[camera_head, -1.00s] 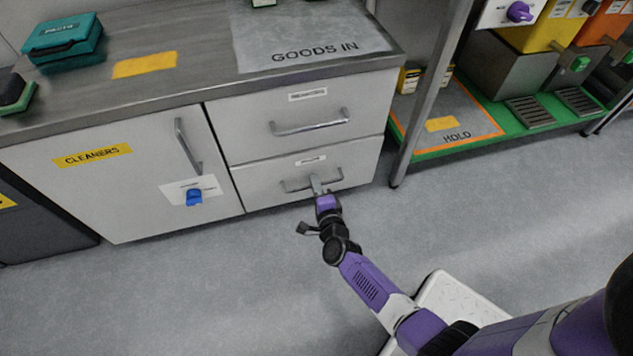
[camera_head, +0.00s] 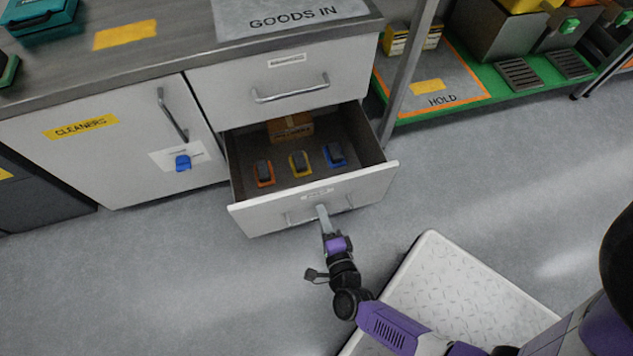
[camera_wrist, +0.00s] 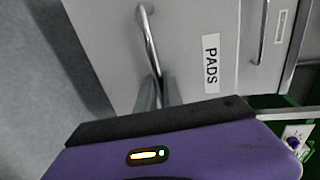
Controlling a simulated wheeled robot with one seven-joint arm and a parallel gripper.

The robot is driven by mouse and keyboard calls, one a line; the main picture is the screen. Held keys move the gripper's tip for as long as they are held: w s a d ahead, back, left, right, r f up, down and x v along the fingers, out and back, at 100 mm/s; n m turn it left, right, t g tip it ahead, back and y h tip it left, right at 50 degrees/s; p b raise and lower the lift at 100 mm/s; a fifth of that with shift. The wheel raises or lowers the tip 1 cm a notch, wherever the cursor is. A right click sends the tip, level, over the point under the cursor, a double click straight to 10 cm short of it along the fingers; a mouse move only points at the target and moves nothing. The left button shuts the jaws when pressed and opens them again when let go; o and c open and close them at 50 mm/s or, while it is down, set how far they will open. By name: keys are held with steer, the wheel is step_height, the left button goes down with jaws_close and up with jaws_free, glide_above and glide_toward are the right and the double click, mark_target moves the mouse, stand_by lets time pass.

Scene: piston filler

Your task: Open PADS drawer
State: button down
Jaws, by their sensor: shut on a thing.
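The PADS drawer (camera_head: 330,196) is the lower drawer of the counter unit, and it stands pulled well out. Inside are an orange pad item (camera_head: 264,173), a yellow one (camera_head: 299,164), a blue one (camera_head: 335,155) and a brown box (camera_head: 290,127) at the back. My gripper (camera_head: 322,214) is shut on the drawer's bar handle (camera_head: 347,201) at the front. In the wrist view the handle (camera_wrist: 147,40) runs between my fingers, beside the PADS label (camera_wrist: 211,63).
The upper drawer (camera_head: 270,75) is closed above. A shelf with a HOLD mat (camera_head: 440,85) stands to the right. The floor before the drawer is free apart from my arm and base.

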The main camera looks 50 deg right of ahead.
steer(key=shift+f+v, duration=0.15)
steer(key=shift+v, duration=0.6)
steer(key=shift+f+v, duration=0.15)
steer(key=shift+v, duration=0.6)
steer(key=c, duration=1.5)
jaws_free()
steer(key=shift+s, duration=0.1)
steer(key=p+v, duration=0.2)
steer(key=v, duration=0.5)
steer(key=shift+s+a, duration=0.25)
steer(key=shift+s, duration=0.05)
